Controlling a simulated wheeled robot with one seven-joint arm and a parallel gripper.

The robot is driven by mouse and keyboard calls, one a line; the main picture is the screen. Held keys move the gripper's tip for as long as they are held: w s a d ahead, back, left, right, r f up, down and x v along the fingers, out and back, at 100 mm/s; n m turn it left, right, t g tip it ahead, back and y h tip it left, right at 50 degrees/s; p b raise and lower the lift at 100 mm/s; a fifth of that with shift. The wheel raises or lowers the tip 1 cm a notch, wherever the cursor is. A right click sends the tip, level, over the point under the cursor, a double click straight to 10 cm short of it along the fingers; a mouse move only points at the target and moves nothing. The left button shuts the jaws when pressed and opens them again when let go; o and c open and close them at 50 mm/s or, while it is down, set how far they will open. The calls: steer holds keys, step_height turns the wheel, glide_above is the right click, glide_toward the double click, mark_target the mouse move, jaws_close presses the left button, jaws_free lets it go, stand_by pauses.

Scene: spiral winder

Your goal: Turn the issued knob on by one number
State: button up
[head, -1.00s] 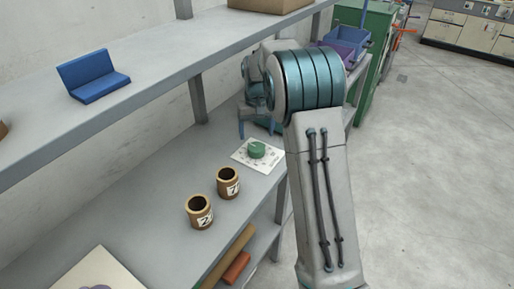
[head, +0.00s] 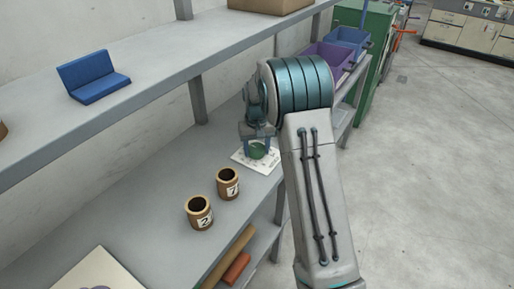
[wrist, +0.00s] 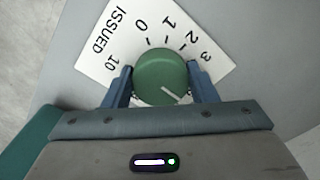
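The green round knob (wrist: 160,75) sits on a white dial card (wrist: 97,62) marked ISSUED, with 0, 1, 2, 3 and 10 readable in the wrist view. The knob's pale pointer line aims to the lower right there, and the numbers on that side are hidden by my gripper. In the head view the knob (head: 258,151) and card (head: 270,165) lie on the lower shelf. My gripper (wrist: 160,70) is open, with one blue finger on either side of the knob. The fingers are close to its sides, and I cannot tell whether they touch.
Two brown cups, labelled 7 (head: 228,184) and 2 (head: 199,212), stand on the shelf nearer than the dial. Another white card (head: 100,272) lies further forward. The upper shelf (head: 150,75) holds a blue angled piece (head: 94,77).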

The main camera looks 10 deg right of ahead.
mark_target(255, 149)
steer(key=shift+m, duration=0.4)
steer(key=shift+a+m+p, duration=0.15)
steer(key=shift+m+p, duration=0.2)
steer(key=shift+m, duration=2.05)
steer(key=o, duration=1)
steer(key=shift+r, duration=0.1)
step_height(255, 149, up, 7)
steer(key=shift+r, duration=0.2)
